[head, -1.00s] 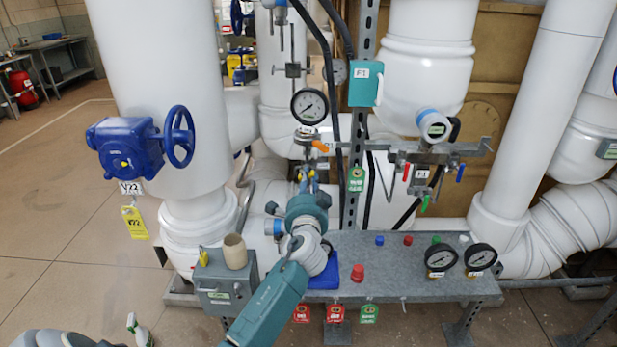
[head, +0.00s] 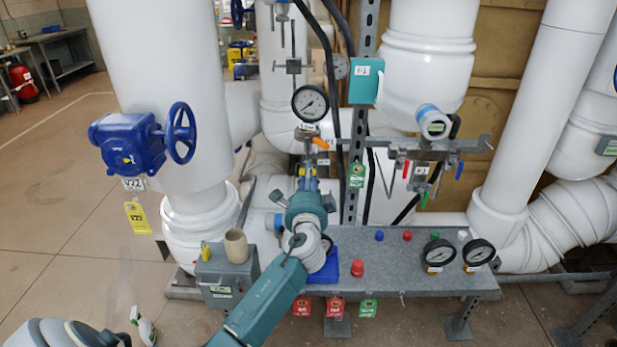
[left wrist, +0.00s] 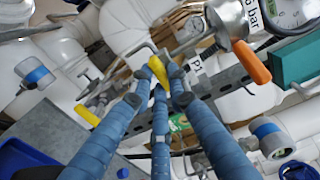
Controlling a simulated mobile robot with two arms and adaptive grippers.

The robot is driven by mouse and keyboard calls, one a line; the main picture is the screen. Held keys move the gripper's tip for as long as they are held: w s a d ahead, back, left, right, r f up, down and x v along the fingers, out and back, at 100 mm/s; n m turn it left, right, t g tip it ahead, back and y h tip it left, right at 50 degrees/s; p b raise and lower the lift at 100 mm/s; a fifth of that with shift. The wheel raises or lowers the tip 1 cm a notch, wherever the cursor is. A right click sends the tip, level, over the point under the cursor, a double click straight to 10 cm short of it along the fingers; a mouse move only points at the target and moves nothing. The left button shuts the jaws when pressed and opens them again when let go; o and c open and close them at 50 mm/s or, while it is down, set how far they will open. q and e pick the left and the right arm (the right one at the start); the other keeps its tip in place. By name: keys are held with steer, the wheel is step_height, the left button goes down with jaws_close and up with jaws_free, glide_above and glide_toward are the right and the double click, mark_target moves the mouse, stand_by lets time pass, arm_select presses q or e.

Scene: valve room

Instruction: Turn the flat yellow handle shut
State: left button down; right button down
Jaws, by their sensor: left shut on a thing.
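My left gripper (head: 309,182) reaches in among the pipes below the round gauge, above the grey bench. In the left wrist view its blue fingers (left wrist: 160,88) are closed around a yellow handle piece (left wrist: 157,69), which shows between the fingertips. A second yellow piece (left wrist: 87,116) shows to the left of the fingers; I cannot tell whether it belongs to the same handle. In the head view the gripper mostly hides the handle, with only small yellow bits showing. My right gripper is not in view.
An orange lever (head: 319,143) sits just above the gripper, below the round gauge (head: 310,103); the lever is also close in the left wrist view (left wrist: 251,62). A blue valve with handwheel (head: 180,133) stands left. The grey bench (head: 400,267) carries gauges and coloured knobs.

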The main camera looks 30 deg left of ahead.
arm_select(q)
steer(key=c, duration=1.7)
jaws_free()
steer(key=shift+o, duration=0.2)
steer(key=v, duration=1.2)
